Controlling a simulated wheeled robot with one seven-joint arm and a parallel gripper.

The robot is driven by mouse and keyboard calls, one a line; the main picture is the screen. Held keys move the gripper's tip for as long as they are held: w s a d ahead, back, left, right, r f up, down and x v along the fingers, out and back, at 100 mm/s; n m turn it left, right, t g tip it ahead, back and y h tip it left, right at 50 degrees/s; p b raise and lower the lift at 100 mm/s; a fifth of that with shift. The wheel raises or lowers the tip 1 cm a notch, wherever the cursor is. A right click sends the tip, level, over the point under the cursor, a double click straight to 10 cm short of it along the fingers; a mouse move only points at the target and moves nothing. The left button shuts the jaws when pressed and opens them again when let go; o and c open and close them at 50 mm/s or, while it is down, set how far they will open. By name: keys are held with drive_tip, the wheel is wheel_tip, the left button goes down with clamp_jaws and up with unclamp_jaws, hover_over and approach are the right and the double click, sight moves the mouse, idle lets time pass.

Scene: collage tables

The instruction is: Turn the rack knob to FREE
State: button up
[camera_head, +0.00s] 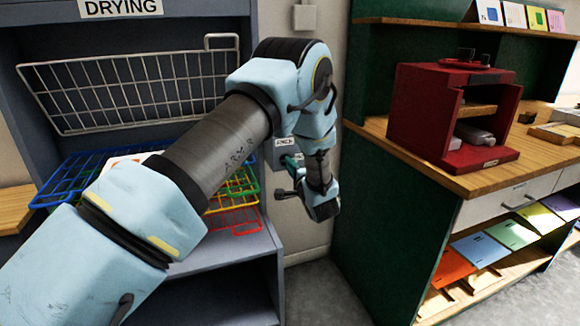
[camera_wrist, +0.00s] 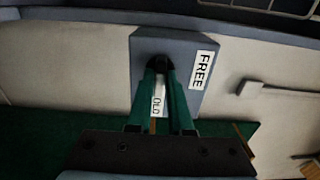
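The rack knob (camera_wrist: 160,62) is a small dark knob on a grey plate (camera_wrist: 190,92) in the wrist view. A white FREE label (camera_wrist: 201,69) is on the plate's right side. A second label (camera_wrist: 158,104), reading "OLD" with its start hidden, shows between my fingers. My gripper (camera_wrist: 161,72) has its green fingers close together, one on each side of the knob, and looks shut on it. The knob's pointing direction is hidden. In the head view my gripper (camera_head: 291,161) is at the labelled plate (camera_head: 285,143) on the drying rack's right side.
A green cabinet (camera_head: 395,220) with a wooden top stands close on the right, holding a red box (camera_head: 440,110). A narrow floor gap (camera_head: 305,285) lies between them.

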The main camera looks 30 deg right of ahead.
clamp_jaws()
drive_tip(key=shift+f+n+b, duration=0.1)
drive_tip(key=shift+n+b, duration=0.2)
drive_tip(key=shift+b, duration=0.05)
drive_tip(key=shift+n+b, duration=7.35)
drive_tip(key=shift+n, duration=1.25)
drive_tip(key=o, duration=0.5)
unclamp_jaws()
